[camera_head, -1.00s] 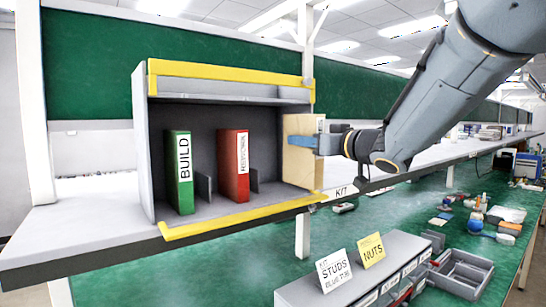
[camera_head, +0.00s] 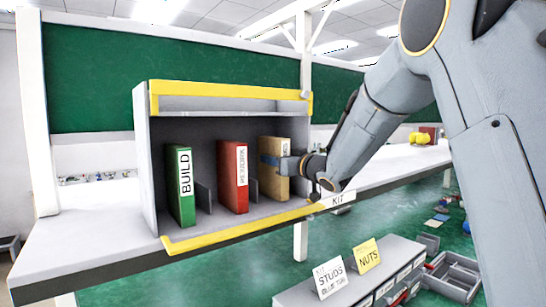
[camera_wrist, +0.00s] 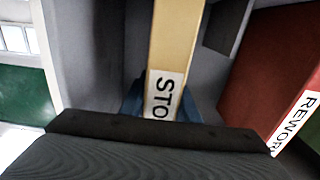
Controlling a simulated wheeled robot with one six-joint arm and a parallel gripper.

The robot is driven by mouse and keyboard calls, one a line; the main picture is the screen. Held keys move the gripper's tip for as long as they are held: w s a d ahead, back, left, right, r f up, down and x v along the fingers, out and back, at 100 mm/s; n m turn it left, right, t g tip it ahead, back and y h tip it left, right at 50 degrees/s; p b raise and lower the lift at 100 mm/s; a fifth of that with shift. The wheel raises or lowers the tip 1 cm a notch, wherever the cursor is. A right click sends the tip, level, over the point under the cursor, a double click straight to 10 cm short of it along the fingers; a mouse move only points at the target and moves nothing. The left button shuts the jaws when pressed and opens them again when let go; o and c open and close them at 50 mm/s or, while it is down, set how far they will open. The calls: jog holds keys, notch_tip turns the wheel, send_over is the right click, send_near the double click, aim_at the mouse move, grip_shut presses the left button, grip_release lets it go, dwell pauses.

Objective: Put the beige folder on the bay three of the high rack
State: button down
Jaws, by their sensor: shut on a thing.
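The beige folder (camera_head: 273,172) stands upright inside the grey rack (camera_head: 145,165), in the bay at the right end, right of the red folder. My gripper (camera_head: 284,165) is shut on it, with blue fingers across its lower-middle part. In the wrist view the beige folder (camera_wrist: 176,45) shows its white label reading "STO", the rest hidden, between the blue fingers (camera_wrist: 163,105). Whether its base touches the rack floor I cannot tell.
A red folder (camera_head: 232,178) marked REWORK and a green folder (camera_head: 181,187) marked BUILD stand in the other bays, with low dividers between. Yellow strips edge the rack's top and front.

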jog(key=shift+f, duration=0.3)
jog(key=c, duration=1.4)
grip_release()
jog(key=shift+o, duration=0.2)
jog(key=shift+r, duration=0.1)
jog(key=b+v, duration=0.3)
jog(key=v, duration=0.9)
jog(key=shift+r, duration=0.15)
